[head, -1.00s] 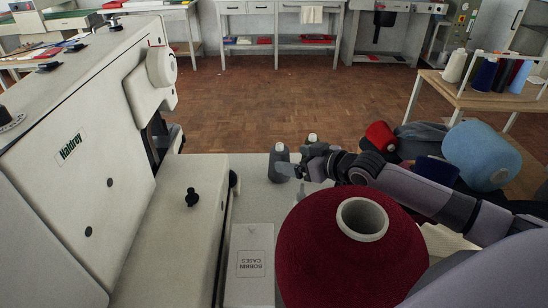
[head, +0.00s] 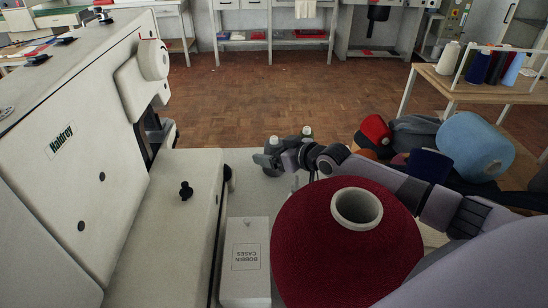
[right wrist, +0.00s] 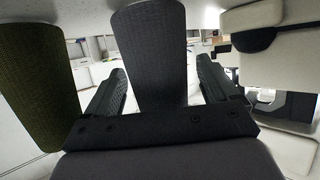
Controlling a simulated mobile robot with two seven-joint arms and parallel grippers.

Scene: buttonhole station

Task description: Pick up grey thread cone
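The grey thread cone (head: 271,149) stands on the pale table beyond the red cone, its pale tip showing above my right gripper (head: 277,159). In the right wrist view the dark grey cone (right wrist: 152,45) stands between my two fingers. Gaps show on both sides, so the gripper is open around it and not pressed on it. In the head view its lower part is partly hidden by the gripper. My left gripper is not in view.
A large red cone (head: 330,245) and a bobbin-case box (head: 246,285) stand in front. The sewing machine (head: 90,150) fills the left. A second cone tip (head: 307,131) shows close behind my gripper; an olive cone (right wrist: 40,75) is at left in the wrist view.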

